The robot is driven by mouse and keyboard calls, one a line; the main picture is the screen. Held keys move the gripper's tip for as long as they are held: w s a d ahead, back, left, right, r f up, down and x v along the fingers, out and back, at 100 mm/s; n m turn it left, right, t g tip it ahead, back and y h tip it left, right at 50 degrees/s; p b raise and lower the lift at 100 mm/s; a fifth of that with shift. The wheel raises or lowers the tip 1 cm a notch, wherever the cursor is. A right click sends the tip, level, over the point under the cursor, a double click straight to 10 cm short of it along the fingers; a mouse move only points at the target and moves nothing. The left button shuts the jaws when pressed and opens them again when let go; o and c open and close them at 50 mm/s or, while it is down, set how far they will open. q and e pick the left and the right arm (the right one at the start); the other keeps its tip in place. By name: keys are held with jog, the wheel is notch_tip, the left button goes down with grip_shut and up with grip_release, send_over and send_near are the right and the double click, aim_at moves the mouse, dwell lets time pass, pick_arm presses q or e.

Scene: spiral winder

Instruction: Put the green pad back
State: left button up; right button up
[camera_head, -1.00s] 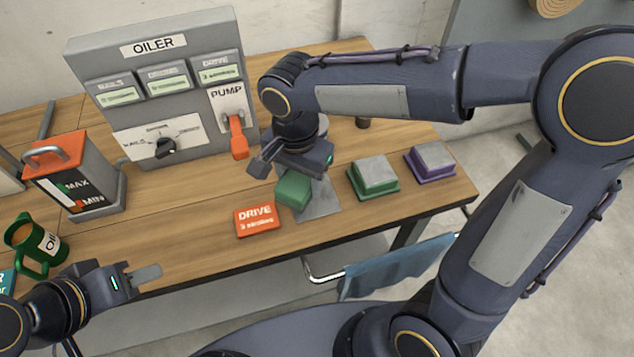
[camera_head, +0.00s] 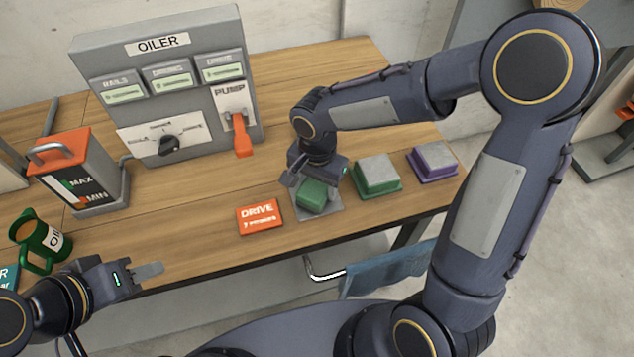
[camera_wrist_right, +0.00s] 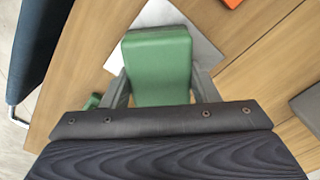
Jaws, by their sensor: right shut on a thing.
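The green pad (camera_head: 313,195) is at the grey square plate (camera_head: 325,212) on the table, right of the orange DRIVE card. My right gripper (camera_head: 312,186) is shut on it from above. In the right wrist view the green pad (camera_wrist_right: 157,62) sits between the two fingers, with the pale plate (camera_wrist_right: 200,45) beneath and behind it. I cannot tell whether the pad touches the plate. My left gripper (camera_head: 150,271) is at the lower left, away from the pad; its finger opening is not clear.
The orange DRIVE card (camera_head: 260,216) lies just left of the plate. A grey block on a green base (camera_head: 378,177) and one on a purple base (camera_head: 433,160) stand to the right. The oiler panel (camera_head: 165,85), orange-topped can (camera_head: 78,175) and green mug (camera_head: 42,243) stand left.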

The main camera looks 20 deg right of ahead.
aim_at(317, 184)
jog(key=shift+f, duration=0.15)
jog(key=o, duration=1)
jog(key=shift+c, duration=0.2)
notch_tip(317, 184, up, 12)
jog(key=s+d+n+t+y, duration=0.2)
jog(key=s+d+n, duration=0.1)
jog(key=s, duration=0.5)
jog(key=s+d+n+t+y, duration=0.1)
jog(key=s+d+n+t, duration=0.2)
jog(key=s+d, duration=0.3)
jog(key=shift+s+n+t+y+p, duration=0.3)
jog(key=shift+s+n+y, duration=0.15)
jog(key=shift+s, duration=0.65)
jog(key=shift+d, duration=0.1)
